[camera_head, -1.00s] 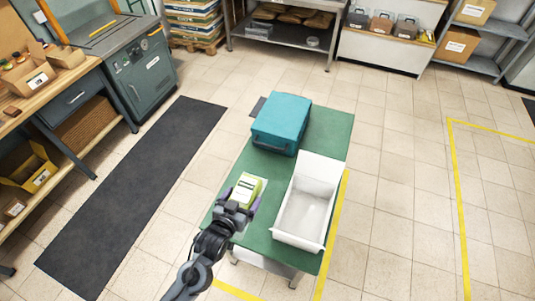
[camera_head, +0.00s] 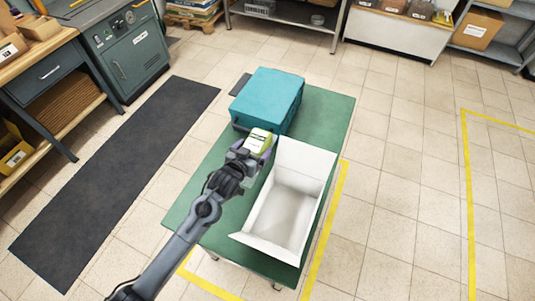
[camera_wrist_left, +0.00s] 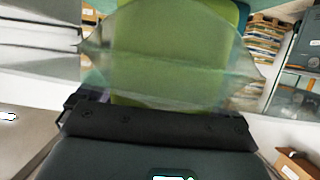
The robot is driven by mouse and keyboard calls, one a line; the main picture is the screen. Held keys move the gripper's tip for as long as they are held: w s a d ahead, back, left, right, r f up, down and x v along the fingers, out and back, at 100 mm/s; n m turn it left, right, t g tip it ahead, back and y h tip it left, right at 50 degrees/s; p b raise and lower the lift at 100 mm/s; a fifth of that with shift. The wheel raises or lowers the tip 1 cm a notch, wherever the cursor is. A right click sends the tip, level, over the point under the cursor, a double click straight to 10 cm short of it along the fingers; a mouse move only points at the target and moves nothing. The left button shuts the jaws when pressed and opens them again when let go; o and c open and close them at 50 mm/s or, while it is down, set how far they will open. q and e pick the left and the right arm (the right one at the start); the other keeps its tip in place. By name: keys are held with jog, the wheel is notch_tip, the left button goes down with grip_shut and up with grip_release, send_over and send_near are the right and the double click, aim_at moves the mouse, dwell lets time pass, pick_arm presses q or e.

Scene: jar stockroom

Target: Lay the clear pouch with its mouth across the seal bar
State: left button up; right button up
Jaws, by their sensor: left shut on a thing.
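The clear pouch (camera_head: 260,142) has a yellow-green content with a pale label. My left gripper (camera_head: 248,152) is shut on it and holds it over the green table, just in front of the teal box. In the left wrist view the clear film of the pouch (camera_wrist_left: 185,60) spreads out wide around the green content, beyond my gripper's dark body. My right gripper is not in view.
On the green table (camera_head: 322,113) stand the teal box (camera_head: 270,98) and an open, empty white bin (camera_head: 290,205) right of my arm. A dark mat (camera_head: 120,170) lies on the floor at the left. A wooden workbench (camera_head: 35,45) stands beside the machine.

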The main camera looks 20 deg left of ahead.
pick_arm(q)
notch_tip(320, 180, down, 4)
jog(key=shift+s, duration=0.15)
jog(key=shift+f, duration=2.15)
jog(key=shift+f, duration=0.1)
jog(key=o, duration=1.1)
jog(key=shift+f, duration=0.15)
jog(key=shift+r, duration=0.25)
jog(key=v, duration=1.2)
jog(key=shift+a, duration=0.1)
